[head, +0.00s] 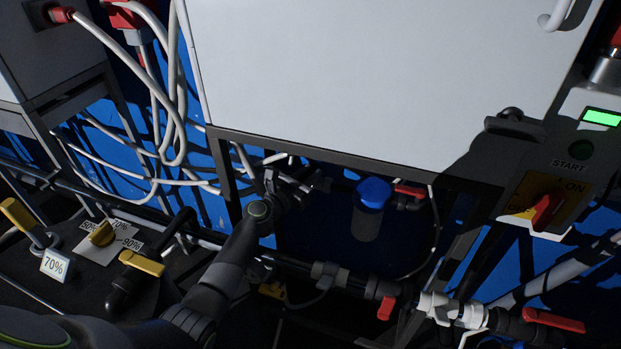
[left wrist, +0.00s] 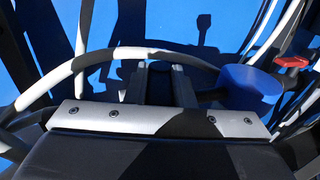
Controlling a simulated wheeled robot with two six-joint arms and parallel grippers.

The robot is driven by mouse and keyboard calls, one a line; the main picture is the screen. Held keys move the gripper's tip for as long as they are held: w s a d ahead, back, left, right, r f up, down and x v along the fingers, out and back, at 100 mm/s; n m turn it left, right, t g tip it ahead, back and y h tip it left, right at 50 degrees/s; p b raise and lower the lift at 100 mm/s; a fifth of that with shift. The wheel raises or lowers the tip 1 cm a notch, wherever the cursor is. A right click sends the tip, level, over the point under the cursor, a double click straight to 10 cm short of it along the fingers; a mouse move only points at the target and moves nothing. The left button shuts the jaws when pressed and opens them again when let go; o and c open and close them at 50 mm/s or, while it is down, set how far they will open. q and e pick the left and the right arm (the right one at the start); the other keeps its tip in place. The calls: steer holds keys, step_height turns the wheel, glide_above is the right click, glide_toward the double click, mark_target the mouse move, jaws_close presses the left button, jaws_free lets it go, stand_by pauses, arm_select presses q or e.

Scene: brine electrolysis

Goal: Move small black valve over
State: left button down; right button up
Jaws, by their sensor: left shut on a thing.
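My left gripper (head: 300,183) reaches in under the white cabinet, to the left of a blue-capped canister. Its jaws also show in the left wrist view (left wrist: 165,82), close together and dark against the blue backdrop. The gripper is shut on a dark part that appears to be the small black valve. The valve is mostly hidden by the fingers and shadow, so I cannot tell which way its handle points. My right gripper is in neither view.
The blue-capped canister (head: 373,193) stands just right of the gripper, with a red-handled valve (head: 409,191) beyond it. The white cabinet (head: 370,75) hangs above. A black pipe (head: 295,265) runs below. White cables (head: 172,110) hang at the left.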

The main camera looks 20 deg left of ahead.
arm_select(q)
steer(key=shift+w+a+m+g+h+b, duration=0.15)
steer(key=shift+m+g+h+b, duration=0.4)
steer(key=shift+h, duration=0.3)
steer(key=shift+a+m+g+h+b, duration=0.15)
steer(key=shift+m+g+h+b, duration=0.2)
steer(key=shift+m+h+b, duration=0.4)
steer(key=c, duration=1.2)
jaws_free()
steer(key=shift+c, duration=0.2)
